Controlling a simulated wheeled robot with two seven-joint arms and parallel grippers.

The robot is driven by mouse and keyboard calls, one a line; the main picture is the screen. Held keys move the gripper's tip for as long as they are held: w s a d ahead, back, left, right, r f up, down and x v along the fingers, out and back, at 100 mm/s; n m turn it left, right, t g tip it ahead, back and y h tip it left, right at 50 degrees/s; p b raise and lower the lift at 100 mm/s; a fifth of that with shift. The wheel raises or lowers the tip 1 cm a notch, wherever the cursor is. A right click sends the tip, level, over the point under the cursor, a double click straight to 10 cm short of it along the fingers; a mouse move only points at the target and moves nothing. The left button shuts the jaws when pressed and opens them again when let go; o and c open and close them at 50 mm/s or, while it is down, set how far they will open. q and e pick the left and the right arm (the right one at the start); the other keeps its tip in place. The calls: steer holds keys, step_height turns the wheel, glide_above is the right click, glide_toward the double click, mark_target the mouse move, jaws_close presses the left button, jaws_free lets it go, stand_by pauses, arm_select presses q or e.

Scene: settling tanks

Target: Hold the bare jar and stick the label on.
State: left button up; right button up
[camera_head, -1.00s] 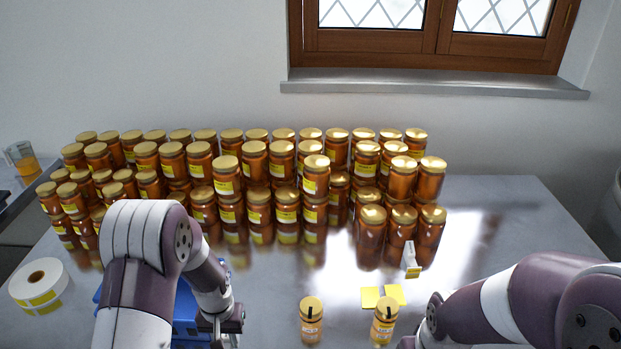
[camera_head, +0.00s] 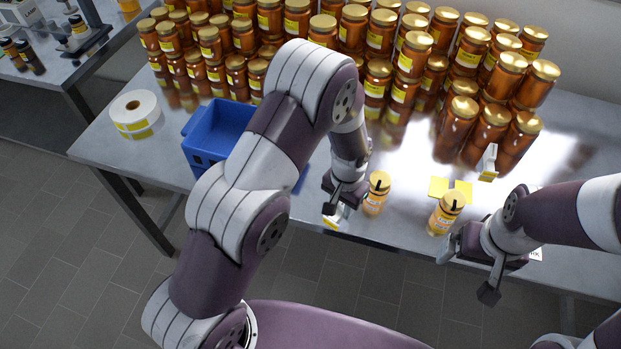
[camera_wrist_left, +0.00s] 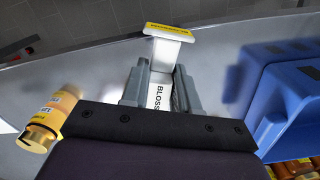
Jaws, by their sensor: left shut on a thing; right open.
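My left gripper (camera_head: 338,203) is shut on a white block with a yellow end (camera_head: 338,217), low over the table's front edge. In the left wrist view the block (camera_wrist_left: 166,52) sits between the fingers, with black letters reading "BLOSS". A small gold-lidded jar with an orange label (camera_head: 375,195) stands just right of this gripper; it also shows in the wrist view (camera_wrist_left: 52,112). A second such jar (camera_head: 446,214) stands further right. Larger jars without visible labels (camera_head: 457,122) stand grouped at the right. My right gripper (camera_head: 468,270) is open and empty by the front edge.
Many yellow-labelled jars (camera_head: 297,20) are stacked at the back. A blue crate (camera_head: 205,130) and a label roll (camera_head: 135,110) are on the left. A white-and-yellow piece (camera_head: 488,163) stands near the unlabelled jars.

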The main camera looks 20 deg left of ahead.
arm_select(q)
steer(key=s+d+f+m, duration=0.1)
steer(key=s+d+m, duration=0.2)
steer(key=d+m, duration=0.55)
steer(key=s+d+f+m, duration=0.1)
steer(key=s+d+m, duration=0.2)
steer(key=d+m, duration=0.5)
steer(key=w+a+m, duration=0.1)
steer(key=w+m, duration=0.1)
steer(key=m, duration=0.1)
steer(key=w+a+m, duration=0.2)
steer(key=w+m, duration=0.1)
steer(key=w+a+m, duration=0.1)
steer(key=w+m, duration=0.1)
steer(key=m, duration=0.1)
steer(key=shift+w+a+f+m, duration=0.15)
steer(key=shift+w+f+m, duration=0.05)
steer(key=shift+m, duration=0.15)
steer(key=s+d, duration=0.1)
steer(key=s, duration=0.2)
steer(key=s+d, duration=0.1)
steer(key=s, duration=0.1)
steer(key=shift+s+d, duration=0.15)
steer(key=shift+d, duration=0.2)
arm_select(e)
steer(key=shift+w, duration=0.1)
steer(key=shift+c, duration=0.3)
